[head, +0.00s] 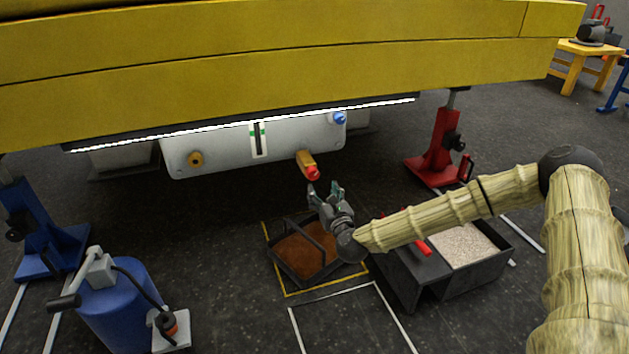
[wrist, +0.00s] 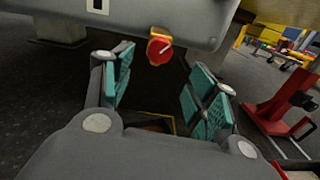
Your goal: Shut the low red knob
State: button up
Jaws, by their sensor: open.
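The red knob (head: 312,173) sits on the end of a yellow-brass fitting (head: 305,158) low on the grey tank (head: 225,152) under the yellow boom. In the wrist view the red knob (wrist: 159,51) shows ahead, between and beyond the fingertips, with a pale line across its face. My gripper (head: 326,192) is open and empty, just below the knob in the head view. Its teal finger pads (wrist: 160,90) stand wide apart, and the knob appears clear of them.
A drain pan with brown contents (head: 303,252) lies on the floor below. A dark box with pale granules (head: 462,245) stands right of it. A red jack stand (head: 440,150) is at right, a blue canister (head: 122,305) at left. The yellow boom (head: 270,75) hangs overhead.

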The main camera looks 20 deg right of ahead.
aim_at(314, 176)
jog(key=w+b, duration=0.3)
jog(key=w, duration=0.4)
jog(key=shift+w+f, duration=0.15)
jog(key=shift+w, duration=0.25)
jog(key=shift+w+b, duration=0.35)
jog(key=shift+w, duration=0.3)
jog(key=c, duration=1)
